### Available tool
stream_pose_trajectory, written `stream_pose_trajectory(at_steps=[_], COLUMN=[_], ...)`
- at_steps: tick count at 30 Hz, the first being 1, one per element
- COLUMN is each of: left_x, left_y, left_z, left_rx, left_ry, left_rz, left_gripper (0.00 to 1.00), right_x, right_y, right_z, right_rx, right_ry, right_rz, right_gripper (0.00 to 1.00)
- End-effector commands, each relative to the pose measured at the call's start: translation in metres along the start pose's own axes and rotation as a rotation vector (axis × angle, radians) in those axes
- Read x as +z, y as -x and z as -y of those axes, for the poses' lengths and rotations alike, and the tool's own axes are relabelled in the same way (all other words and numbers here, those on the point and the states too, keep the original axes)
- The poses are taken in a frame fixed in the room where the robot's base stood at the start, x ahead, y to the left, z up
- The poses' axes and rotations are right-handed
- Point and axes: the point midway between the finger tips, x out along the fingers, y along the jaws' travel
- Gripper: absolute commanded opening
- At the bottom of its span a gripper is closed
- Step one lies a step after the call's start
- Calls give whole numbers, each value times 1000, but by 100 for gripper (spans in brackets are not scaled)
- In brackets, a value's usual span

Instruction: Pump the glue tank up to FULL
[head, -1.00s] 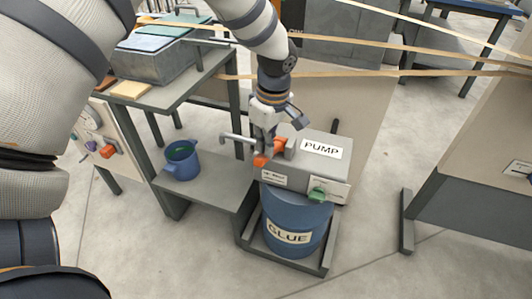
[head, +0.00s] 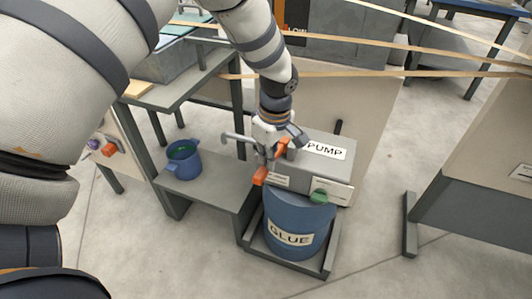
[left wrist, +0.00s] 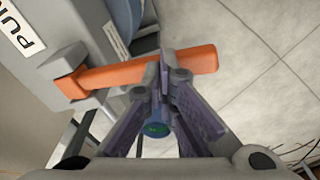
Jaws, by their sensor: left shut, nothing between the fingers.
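The grey pump box (head: 325,170) with a PUMP label sits on the blue GLUE tank (head: 296,222). Its orange lever handle (head: 260,176) points out at the left side and tilts downward. My left gripper (head: 267,154) is shut and empty, right over the lever. In the left wrist view the orange lever (left wrist: 118,73) runs across under the shut fingertips (left wrist: 165,65), which overlap it; I cannot tell whether they touch it. A small label (head: 279,180) on the box front is too small to read. My right gripper is not in view.
A blue jug (head: 183,159) with green contents stands on the low grey shelf (head: 212,190) to the left. Tan belts (head: 430,72) cross behind. The floor right of the tank is clear.

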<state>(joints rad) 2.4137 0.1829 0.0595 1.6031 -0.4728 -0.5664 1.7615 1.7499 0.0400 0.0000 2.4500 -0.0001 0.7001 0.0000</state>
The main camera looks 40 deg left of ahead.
Motion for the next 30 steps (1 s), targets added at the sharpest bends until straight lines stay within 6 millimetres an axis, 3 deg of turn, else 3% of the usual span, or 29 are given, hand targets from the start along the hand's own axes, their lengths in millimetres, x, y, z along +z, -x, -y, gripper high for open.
stream_pose_trajectory(at_steps=[7,15,23,26,30], left_x=[2,29,29,28,28], left_y=[2,16,14,25,56], left_z=[0,0,0,-1,-1], left_rx=[2,3,-1,3,5], left_ry=[-1,-1,1,1,2], left_rz=[-1,-1,-1,-2,-2], left_gripper=[0,0,0,0,0], right_x=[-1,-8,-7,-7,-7], right_y=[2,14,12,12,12], right_z=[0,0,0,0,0], right_rx=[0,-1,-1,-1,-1], right_ry=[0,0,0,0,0], right_rz=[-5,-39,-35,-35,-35], right_gripper=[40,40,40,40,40])
